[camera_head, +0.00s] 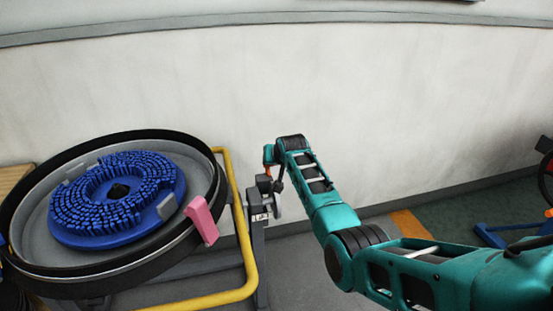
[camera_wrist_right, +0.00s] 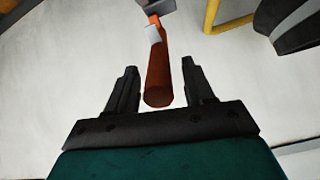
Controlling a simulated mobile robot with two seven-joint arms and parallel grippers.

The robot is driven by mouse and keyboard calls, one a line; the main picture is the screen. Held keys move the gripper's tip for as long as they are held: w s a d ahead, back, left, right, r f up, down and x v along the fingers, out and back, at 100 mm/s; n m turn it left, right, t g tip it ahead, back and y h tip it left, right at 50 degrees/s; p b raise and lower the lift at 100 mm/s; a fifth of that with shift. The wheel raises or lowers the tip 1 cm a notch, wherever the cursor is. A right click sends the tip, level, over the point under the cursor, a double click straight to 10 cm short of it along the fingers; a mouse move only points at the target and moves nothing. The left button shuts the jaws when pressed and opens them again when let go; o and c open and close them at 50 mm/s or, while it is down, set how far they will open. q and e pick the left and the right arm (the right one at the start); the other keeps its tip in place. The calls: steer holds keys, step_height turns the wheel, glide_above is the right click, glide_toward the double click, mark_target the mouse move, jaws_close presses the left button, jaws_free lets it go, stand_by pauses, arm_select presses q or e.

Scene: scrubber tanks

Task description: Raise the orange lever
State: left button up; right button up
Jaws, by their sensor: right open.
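The orange lever (camera_wrist_right: 159,68) shows in the right wrist view as a rounded orange handle joined to a grey metal part at the top. Its free end lies between the two dark fingers of my right gripper (camera_wrist_right: 158,88), which is open, with a gap on each side of the handle. My left gripper is not in view.
A round black-rimmed tank (camera_head: 28,258) with a blue bristle brush (camera_head: 118,199) and a pink clip (camera_head: 202,219) stands at the left. A yellow tube frame (camera_head: 247,262) runs between it and the lever. A pale wall (camera_head: 380,100) stands behind. Floor at the right is partly free.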

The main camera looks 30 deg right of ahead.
steer(key=p+v, duration=0.3)
steer(key=v, duration=1)
stand_by(0.4)
steer(key=s+a+f+n+t+y, duration=0.1)
steer(key=s+a+f+n, duration=0.3)
steer(key=s+f, duration=0.5)
steer(key=s+a+f+n+y, duration=0.2)
steer(key=s+a+f, duration=0.4)
steer(key=s+f, duration=0.3)
steer(key=s+a, duration=0.2)
steer(key=s, duration=0.3)
steer(key=s+a+n+y, duration=0.1)
steer(key=s+a, duration=0.2)
steer(key=s, duration=0.2)
steer(key=shift+s+a+f+n, duration=0.3)
steer(key=shift+s+f, duration=0.05)
steer(key=shift+f, duration=0.1)
